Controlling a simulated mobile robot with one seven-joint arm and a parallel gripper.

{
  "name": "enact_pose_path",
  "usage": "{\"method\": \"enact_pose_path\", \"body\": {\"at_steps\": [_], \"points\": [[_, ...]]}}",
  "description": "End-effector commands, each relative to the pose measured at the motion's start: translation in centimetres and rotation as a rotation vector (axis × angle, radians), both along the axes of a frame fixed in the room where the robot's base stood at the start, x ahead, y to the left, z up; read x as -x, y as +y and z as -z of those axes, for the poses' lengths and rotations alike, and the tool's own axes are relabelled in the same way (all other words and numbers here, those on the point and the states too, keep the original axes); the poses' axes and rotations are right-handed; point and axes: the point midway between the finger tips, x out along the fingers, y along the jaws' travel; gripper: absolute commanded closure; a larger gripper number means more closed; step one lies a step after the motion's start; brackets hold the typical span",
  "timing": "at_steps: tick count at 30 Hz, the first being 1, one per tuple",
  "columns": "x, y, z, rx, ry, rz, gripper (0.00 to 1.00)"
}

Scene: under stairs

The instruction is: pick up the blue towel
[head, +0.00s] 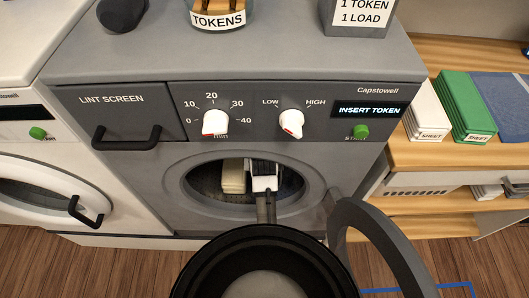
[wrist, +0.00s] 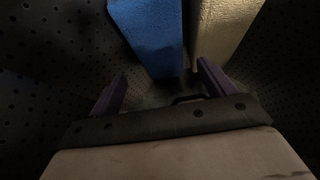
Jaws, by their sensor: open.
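In the wrist view the blue towel (wrist: 152,36) stands ahead of my gripper (wrist: 161,76) inside a dark perforated drum. Its near end shows between the two purple fingers, which are apart and empty. I cannot tell whether the fingers reach around it. A cream towel (wrist: 222,32) is just right of the blue one, in line with the right finger. In the head view my arm reaches through the open round door of the grey dryer (head: 318,62). The cream towel shows in the opening (head: 233,178); my wrist and arm hide the blue towel there.
The open dryer door (head: 375,240) stands right of my arm. The drum wall (wrist: 45,70) is close on both sides. A white washer (head: 30,165) is at left. At right a wooden shelf (head: 440,155) holds white, green (head: 465,100) and blue-grey folded cloths (head: 505,95).

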Motion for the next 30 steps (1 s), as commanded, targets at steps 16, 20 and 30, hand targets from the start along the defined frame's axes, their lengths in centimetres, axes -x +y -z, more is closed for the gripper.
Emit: {"method": "enact_pose_path", "body": {"at_steps": [16, 20, 30], "points": [[-3.6, 0.0, 5.5, 0.0, -0.001, 0.0, 0.18], [-3.9, 0.0, 6.0, 0.0, 0.0, 0.0, 0.18], [-6.2, -0.1, 9.5, -0.001, 0.001, -0.001, 0.18]]}}
